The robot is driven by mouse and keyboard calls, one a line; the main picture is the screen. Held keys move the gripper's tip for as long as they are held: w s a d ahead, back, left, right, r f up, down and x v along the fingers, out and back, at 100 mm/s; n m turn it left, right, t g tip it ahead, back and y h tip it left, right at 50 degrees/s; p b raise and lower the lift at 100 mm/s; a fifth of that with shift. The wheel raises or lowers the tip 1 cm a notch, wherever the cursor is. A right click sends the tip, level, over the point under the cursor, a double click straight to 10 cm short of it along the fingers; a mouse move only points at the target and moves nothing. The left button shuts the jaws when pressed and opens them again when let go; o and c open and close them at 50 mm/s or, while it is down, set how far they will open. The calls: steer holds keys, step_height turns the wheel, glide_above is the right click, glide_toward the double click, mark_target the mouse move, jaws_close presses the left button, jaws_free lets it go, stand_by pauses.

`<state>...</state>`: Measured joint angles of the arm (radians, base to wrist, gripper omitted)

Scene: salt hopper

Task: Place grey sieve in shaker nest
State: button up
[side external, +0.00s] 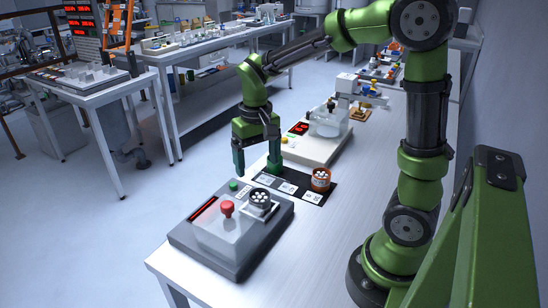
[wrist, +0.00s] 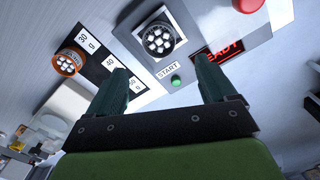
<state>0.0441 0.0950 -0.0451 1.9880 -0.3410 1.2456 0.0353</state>
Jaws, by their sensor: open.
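The grey sieve (side external: 260,197), a round cup with several pale round spots on top, stands upright in the white square shaker nest (side external: 263,212) on the grey shaker. The wrist view shows the grey sieve (wrist: 158,40) inside the nest's pale frame (wrist: 139,27); whether it is fully seated I cannot tell. My gripper (side external: 257,168) is open and empty, above and behind the shaker, apart from the sieve. Its two dark green fingers also show in the wrist view (wrist: 162,65), with clear space between them.
An orange sieve (side external: 321,178) stands on a black labelled strip (side external: 288,188) behind the shaker. The shaker (side external: 222,262) has a red knob (side external: 227,208), a green START button (wrist: 176,81) and a lit red display (wrist: 222,53). A pale instrument (side external: 328,122) stands farther back. The table's front right is clear.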

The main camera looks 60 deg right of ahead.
steer(key=s+a+r+t+y, duration=0.1)
steer(key=s+a+r+t, duration=0.2)
steer(key=s+r, duration=0.1)
steer(key=s+a+r+n+t+y, duration=0.1)
steer(key=s+a+r+t, duration=0.2)
steer(key=s, duration=0.3)
steer(key=shift+s+a+r+t, duration=0.15)
steer(key=shift+s+r+t, duration=0.1)
steer(key=shift+r+t, duration=0.3)
steer(key=shift+c, duration=0.4)
